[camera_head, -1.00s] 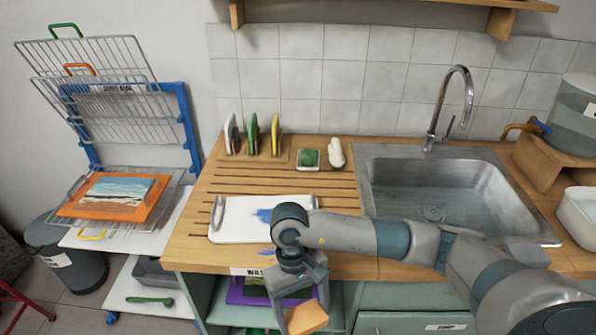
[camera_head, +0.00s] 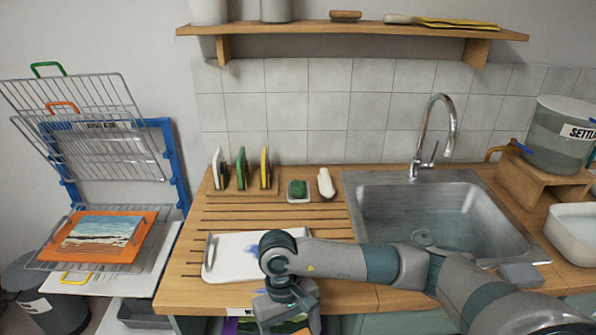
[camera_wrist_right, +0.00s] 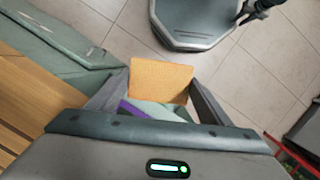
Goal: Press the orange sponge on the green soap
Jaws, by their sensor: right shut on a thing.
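The green soap (camera_head: 298,188) lies in a small white dish on the wooden counter, just left of a white oblong item. My right gripper (camera_head: 290,326) hangs low at the counter's front edge, well in front of the soap, with its fingertips cut off by the bottom of the head view. In the right wrist view my right gripper (camera_wrist_right: 160,95) is shut on the orange sponge (camera_wrist_right: 160,80), which is held between the two fingers. My left gripper does not show in either view.
A white tray (camera_head: 222,271) with a blue smear lies on the counter behind my right gripper. A rack of coloured boards (camera_head: 241,170) stands left of the soap. The sink (camera_head: 415,205) and tap (camera_head: 436,140) are on the right. Grooved wood between tray and soap is clear.

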